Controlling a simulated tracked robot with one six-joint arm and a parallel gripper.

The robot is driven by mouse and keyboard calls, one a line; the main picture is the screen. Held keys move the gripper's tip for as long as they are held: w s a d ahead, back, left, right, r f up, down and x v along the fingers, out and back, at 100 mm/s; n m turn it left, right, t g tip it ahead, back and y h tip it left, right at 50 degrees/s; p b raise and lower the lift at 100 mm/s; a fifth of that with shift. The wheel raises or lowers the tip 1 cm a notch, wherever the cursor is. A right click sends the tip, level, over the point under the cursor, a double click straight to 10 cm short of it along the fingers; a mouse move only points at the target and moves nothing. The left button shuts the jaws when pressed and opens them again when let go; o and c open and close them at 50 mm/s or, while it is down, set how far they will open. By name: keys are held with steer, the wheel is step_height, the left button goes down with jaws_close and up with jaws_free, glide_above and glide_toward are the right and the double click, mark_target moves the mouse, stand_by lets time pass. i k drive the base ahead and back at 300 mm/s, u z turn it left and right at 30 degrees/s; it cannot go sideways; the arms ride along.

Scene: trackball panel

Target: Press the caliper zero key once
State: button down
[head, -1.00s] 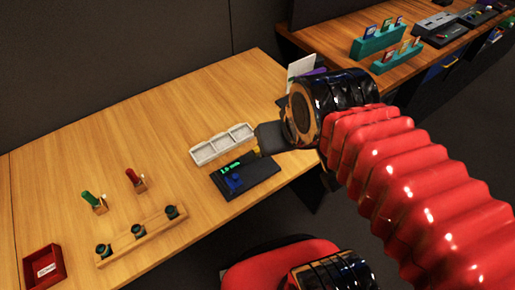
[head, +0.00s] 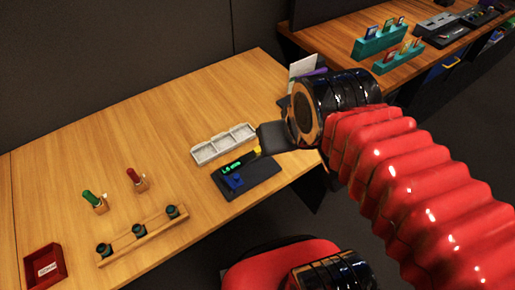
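A dark caliper panel (head: 262,182) lies near the front edge of the wooden table. It carries a green lit display (head: 232,167) with digits too small to read surely, and a blue part (head: 232,181). A small yellow piece (head: 257,150) shows at its back right end, beside my gripper (head: 270,139). My gripper is a dark grey shape reaching in from the right, over or beside that end. I cannot tell whether it touches the panel. The zero key cannot be made out for sure. The fingertips are too dark to tell open from shut.
A white three-part tray (head: 223,145) lies just behind the panel. A wooden rack (head: 141,235), green-handled (head: 92,199) and red-handled (head: 136,178) tools and a red box (head: 44,264) stand at left. A red seat (head: 270,265) is below the table edge.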

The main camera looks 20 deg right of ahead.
mark_target(256, 150)
steer(key=k, duration=1.35)
steer(key=u, duration=0.25)
steer(key=i, duration=0.35)
steer(key=u, duration=0.55)
steer(key=i, duration=1.15)
steer(key=z, duration=0.25)
